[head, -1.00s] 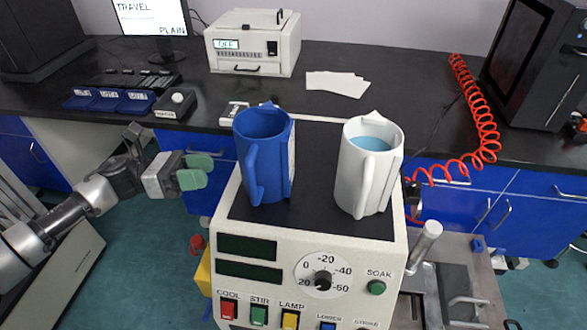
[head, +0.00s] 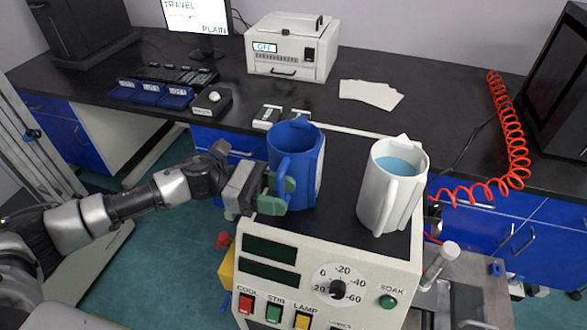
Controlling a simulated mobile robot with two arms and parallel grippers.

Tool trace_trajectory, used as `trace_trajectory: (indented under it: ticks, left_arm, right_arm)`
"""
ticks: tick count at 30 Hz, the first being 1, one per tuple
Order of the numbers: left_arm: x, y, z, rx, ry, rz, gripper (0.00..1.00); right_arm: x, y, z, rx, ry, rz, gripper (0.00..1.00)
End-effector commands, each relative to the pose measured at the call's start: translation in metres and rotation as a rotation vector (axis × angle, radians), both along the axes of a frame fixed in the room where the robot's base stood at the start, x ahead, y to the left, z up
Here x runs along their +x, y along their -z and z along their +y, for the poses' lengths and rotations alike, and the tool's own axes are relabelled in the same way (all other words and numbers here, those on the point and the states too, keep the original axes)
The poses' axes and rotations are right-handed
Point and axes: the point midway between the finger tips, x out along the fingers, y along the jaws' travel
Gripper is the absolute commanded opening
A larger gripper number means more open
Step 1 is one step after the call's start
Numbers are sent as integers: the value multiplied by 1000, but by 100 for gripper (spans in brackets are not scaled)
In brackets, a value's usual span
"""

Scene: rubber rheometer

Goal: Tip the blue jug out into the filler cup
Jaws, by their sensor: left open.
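The blue jug (head: 306,170) stands upright on the dark top of the cream instrument, its handle turned toward the front left. My left gripper (head: 279,194) is open at the jug's handle, with its green finger pads on either side of it. I cannot tell whether the pads touch the handle. The jug's contents are hidden from this angle. A white jug (head: 377,200) with blue liquid stands upright to its right. I cannot make out a filler cup for certain. My right gripper is not clearly in view.
The cream instrument (head: 345,258) has a dial and coloured buttons on its front. Behind it runs a dark bench (head: 345,117) with a boxy device (head: 290,48), white cards (head: 371,94) and blue trays (head: 150,93). A coiled red hose (head: 513,130) hangs at the right.

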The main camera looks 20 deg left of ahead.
Motion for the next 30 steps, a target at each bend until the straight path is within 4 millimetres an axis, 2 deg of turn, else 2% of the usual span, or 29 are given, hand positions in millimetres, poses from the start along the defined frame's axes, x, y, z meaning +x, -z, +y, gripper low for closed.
trace_trajectory:
  ticks: [8,17,30]
  left_arm:
    - [0,1,-4,1,-2,0,46]
    - [0,1,-3,0,-2,1,0]
    - [0,1,-3,0,-1,5,0]
  right_arm:
    - [0,-1,-3,-4,1,-1,43]
    - [1,-1,-2,-3,0,-1,43]
    - [1,-1,2,2,0,-1,43]
